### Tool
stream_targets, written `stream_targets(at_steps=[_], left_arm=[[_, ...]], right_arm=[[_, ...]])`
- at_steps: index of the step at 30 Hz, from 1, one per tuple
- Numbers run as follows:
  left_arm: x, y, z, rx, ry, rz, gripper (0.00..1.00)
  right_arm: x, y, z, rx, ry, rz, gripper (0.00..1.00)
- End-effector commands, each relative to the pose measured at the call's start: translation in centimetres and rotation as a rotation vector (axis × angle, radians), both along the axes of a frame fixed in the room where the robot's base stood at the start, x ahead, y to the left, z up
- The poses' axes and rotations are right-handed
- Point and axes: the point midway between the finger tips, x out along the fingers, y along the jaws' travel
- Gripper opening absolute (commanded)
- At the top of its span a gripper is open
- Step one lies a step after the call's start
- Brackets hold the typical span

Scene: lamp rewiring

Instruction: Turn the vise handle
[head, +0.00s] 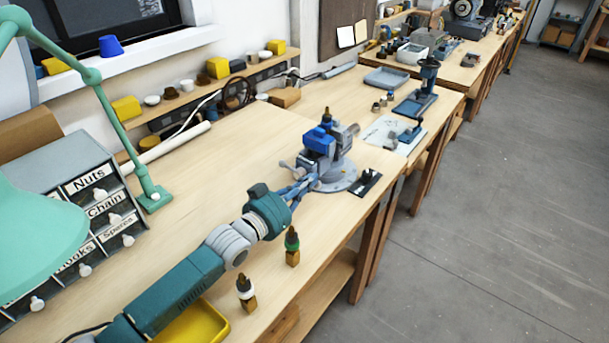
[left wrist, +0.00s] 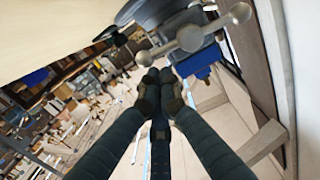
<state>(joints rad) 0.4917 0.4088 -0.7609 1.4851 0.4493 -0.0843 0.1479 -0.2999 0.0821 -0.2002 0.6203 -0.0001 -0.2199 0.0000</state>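The blue and grey vise (head: 322,150) stands on a round grey base near the front edge of the workbench. Its handle (head: 287,166) is a grey bar on the side facing my left arm. In the left wrist view the handle (left wrist: 192,38) runs across the vise screw, with a ball at each end. My left gripper (head: 312,180) is in front of the vise, close to the handle. In the left wrist view its fingertips (left wrist: 160,82) are together, below the handle and apart from it, with nothing seen between them. My right gripper is not in view.
A green lamp (head: 146,186) and a drawer cabinet (head: 88,180) stand left.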

Motion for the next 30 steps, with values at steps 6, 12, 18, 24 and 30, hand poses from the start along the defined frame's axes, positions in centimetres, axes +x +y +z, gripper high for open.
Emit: stream_targets(at_steps=[6,12,18,24,30], left_arm=[[-0.2,-0.3,-1.0,0.116,-0.083,0.0,0.0],[-0.2,-0.3,-1.4,0.116,-0.083,0.0,0.0],[-0.2,-0.4,-1.6,0.114,-0.081,0.0,0.0],[-0.3,-0.4,-1.6,0.113,-0.081,0.0,0.0],[-0.2,-0.4,-1.6,0.113,-0.081,0.0,0.0]], right_arm=[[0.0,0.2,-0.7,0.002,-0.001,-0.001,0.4],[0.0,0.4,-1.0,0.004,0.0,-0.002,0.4],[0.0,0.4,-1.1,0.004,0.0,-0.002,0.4],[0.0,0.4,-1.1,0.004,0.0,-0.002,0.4],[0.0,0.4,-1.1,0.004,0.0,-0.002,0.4]])
